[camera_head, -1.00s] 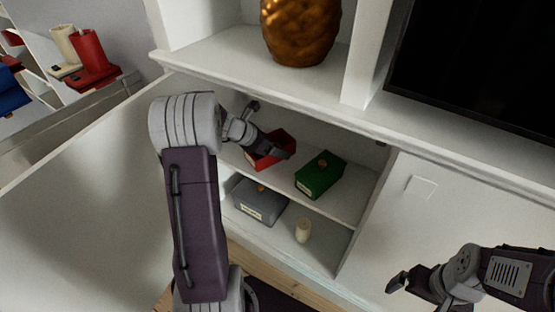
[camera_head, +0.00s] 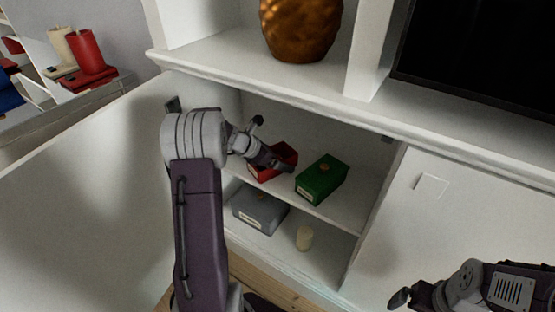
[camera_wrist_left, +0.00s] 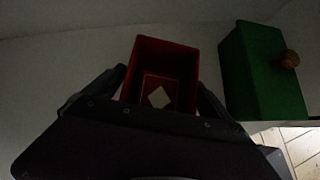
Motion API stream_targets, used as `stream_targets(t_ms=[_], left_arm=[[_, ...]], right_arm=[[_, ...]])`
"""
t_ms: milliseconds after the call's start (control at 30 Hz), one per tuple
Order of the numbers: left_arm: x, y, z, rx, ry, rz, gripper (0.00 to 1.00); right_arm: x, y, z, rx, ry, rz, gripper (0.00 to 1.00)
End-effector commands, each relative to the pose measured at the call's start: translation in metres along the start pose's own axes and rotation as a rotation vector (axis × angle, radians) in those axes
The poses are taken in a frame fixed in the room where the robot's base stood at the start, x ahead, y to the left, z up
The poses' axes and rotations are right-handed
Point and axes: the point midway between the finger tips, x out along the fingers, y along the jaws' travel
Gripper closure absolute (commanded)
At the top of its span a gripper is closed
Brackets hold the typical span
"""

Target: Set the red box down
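The red box (camera_head: 287,156) is open-topped and is inside the cabinet, at the upper shelf, left of the green box. My left gripper (camera_head: 272,144) reaches in from the left with a finger on each side of the box. In the left wrist view the red box (camera_wrist_left: 180,60) sits between the dark fingers, which meet its side walls, and a pale patch shows inside. The gripper looks shut on it. Whether its underside touches the shelf (camera_head: 340,212) is hidden. My right gripper (camera_head: 415,296) is at the lower right, outside the cabinet, with no object seen in it.
A green box (camera_head: 322,180) with a round knob stands close to the right on the same shelf. A grey box (camera_head: 260,210) and a cream cup (camera_head: 304,238) are on the level below. The open cabinet door (camera_head: 90,190) is at left. A bronze vase (camera_head: 300,28) stands above.

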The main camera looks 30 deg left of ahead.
Motion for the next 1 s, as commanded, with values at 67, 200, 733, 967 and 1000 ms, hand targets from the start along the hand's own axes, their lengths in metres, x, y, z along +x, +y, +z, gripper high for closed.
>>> stream_targets(t_ms=[67,200,733,967,1000], left_arm=[[0.000,0.000,0.000,0.000,0.000,0.000,0.01],[0.000,0.000,0.000,0.000,0.000,0.000,0.01],[-0.098,0.001,0.007,-0.002,0.000,0.003,0.01],[-0.122,0.000,0.003,0.000,0.000,0.000,0.01],[-0.123,0.000,0.003,0.000,0.000,0.000,0.01]], right_arm=[[0.000,0.000,0.000,0.000,0.000,0.000,0.01],[0.000,0.000,0.000,0.000,0.000,0.000,0.01],[-0.053,-0.001,-0.005,0.000,0.000,0.000,0.01],[-0.062,-0.001,-0.006,0.000,0.000,0.000,0.01],[-0.062,-0.001,-0.006,0.000,0.000,0.000,0.01]])
